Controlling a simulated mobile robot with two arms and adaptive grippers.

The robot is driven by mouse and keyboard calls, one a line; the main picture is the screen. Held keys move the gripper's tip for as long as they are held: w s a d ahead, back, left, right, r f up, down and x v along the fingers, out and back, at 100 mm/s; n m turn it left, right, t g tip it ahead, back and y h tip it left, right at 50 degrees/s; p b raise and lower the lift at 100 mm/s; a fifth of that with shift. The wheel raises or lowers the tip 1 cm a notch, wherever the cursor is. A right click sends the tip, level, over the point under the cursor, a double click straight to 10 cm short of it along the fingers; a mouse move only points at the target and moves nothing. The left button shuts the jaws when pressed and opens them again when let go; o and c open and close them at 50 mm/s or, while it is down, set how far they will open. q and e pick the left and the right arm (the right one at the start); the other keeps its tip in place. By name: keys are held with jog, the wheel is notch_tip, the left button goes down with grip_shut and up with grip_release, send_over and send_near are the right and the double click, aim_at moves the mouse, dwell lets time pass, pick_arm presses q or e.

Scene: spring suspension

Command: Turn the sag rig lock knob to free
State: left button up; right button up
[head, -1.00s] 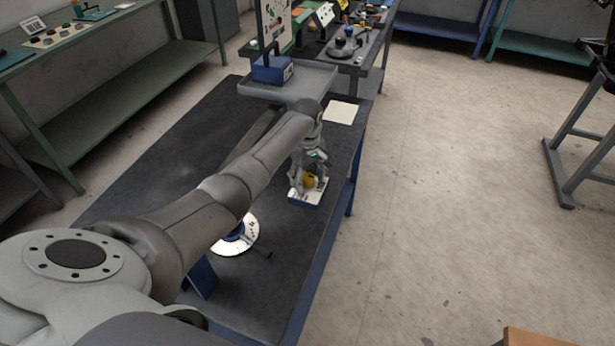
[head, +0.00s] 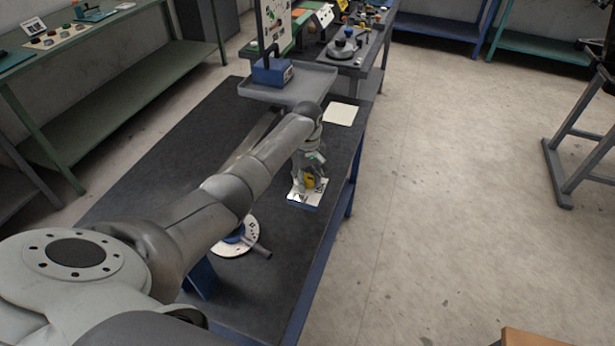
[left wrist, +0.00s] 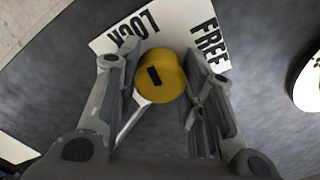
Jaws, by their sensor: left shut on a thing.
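The yellow lock knob (head: 309,183) stands on a small white plate (head: 304,199) with a blue base, near the right edge of the dark bench. In the left wrist view the knob (left wrist: 162,75) has a black mark on top, and the plate (left wrist: 185,33) carries the words LOCK at left and FREE at right. A pale strip (left wrist: 133,118) runs from under the knob toward the lower left. My left gripper (head: 310,176) points down over the plate, its fingers on both sides of the knob, shut on it. My right gripper is out of view.
A white round dial (head: 236,243) with a grey bar lies on the bench beneath my left arm. A grey tray (head: 290,91) with a blue block (head: 272,71) stands at the far end. A blank pale card (head: 341,114) lies behind the plate. Open floor lies to the right.

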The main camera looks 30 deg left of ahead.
pick_arm(q)
jog(key=m+p, duration=0.2)
jog(key=m, duration=0.1)
jog(key=shift+r+m, duration=0.1)
jog(key=shift+m, duration=0.2)
jog(key=m+p, duration=0.1)
jog(key=m, duration=0.3)
jog(key=shift+m, duration=0.3)
jog(key=m, duration=0.4)
jog(key=shift+p, duration=0.35)
jog(key=shift+m, duration=2.1)
jog(key=o, duration=1)
jog(key=shift+o, duration=0.2)
